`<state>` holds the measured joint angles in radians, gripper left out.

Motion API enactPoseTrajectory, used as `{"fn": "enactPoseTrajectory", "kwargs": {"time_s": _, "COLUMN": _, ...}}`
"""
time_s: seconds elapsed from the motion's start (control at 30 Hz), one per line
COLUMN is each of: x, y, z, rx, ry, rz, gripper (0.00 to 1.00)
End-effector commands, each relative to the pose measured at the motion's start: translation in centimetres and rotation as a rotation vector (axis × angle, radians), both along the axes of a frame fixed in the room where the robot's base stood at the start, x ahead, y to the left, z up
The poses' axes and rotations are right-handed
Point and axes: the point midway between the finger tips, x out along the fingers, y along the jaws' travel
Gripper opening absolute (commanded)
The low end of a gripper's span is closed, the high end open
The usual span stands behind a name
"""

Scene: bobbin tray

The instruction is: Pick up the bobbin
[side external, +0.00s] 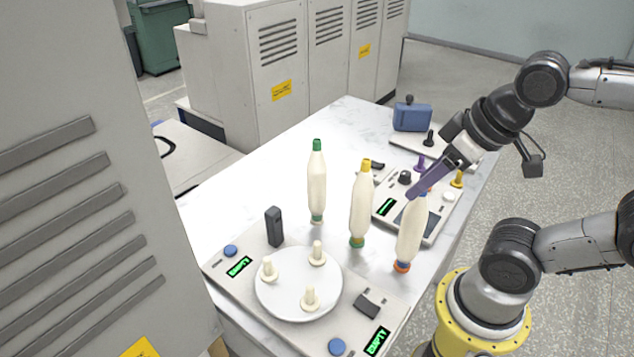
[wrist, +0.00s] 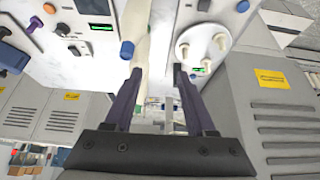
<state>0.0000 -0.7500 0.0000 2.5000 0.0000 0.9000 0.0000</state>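Three tall cream bobbins stand upright on the bench in the side view: one with a green top (side external: 317,185), one with a yellow top (side external: 361,205), and one with an orange base (side external: 409,240) nearest my arm. My gripper (side external: 412,194) has purple fingers that slant down to the upper end of the orange-based bobbin and partly hide it. In the wrist view my gripper (wrist: 158,70) is open, with a clear gap between the fingertips. A cream bobbin (wrist: 136,25) shows just beyond the left fingertip there. Contact cannot be told.
A round white plate with several pegs (side external: 280,283) sits on a panel at the front. A dark upright block (side external: 274,227) stands behind it. A second panel with knobs (side external: 437,229) lies at the right, near a blue box (side external: 412,117). The bench's back left is clear.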

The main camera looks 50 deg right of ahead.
Motion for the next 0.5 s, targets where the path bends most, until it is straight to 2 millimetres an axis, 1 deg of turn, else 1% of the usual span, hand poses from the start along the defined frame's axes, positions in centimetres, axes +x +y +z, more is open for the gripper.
{"fn": "enactPoseTrajectory", "kwargs": {"time_s": 0.03, "x": 0.00, "y": 0.00, "z": 0.00, "rx": 0.000, "ry": 0.000, "rz": 0.000, "gripper": 0.67}}
{"fn": "enactPoseTrajectory", "kwargs": {"time_s": 0.1, "x": 0.00, "y": 0.00, "z": 0.00, "rx": 0.000, "ry": 0.000, "rz": 0.000, "gripper": 0.79}}
{"fn": "enactPoseTrajectory", "kwargs": {"time_s": 0.2, "x": 0.00, "y": 0.00, "z": 0.00, "rx": 0.000, "ry": 0.000, "rz": 0.000, "gripper": 0.94}}
{"fn": "enactPoseTrajectory", "kwargs": {"time_s": 0.43, "x": 0.00, "y": 0.00, "z": 0.01, "rx": 0.000, "ry": 0.000, "rz": 0.000, "gripper": 0.94}}
{"fn": "enactPoseTrajectory", "kwargs": {"time_s": 0.5, "x": 0.04, "y": 0.00, "z": 0.28, "rx": 0.000, "ry": -0.002, "rz": 0.000, "gripper": 0.94}}
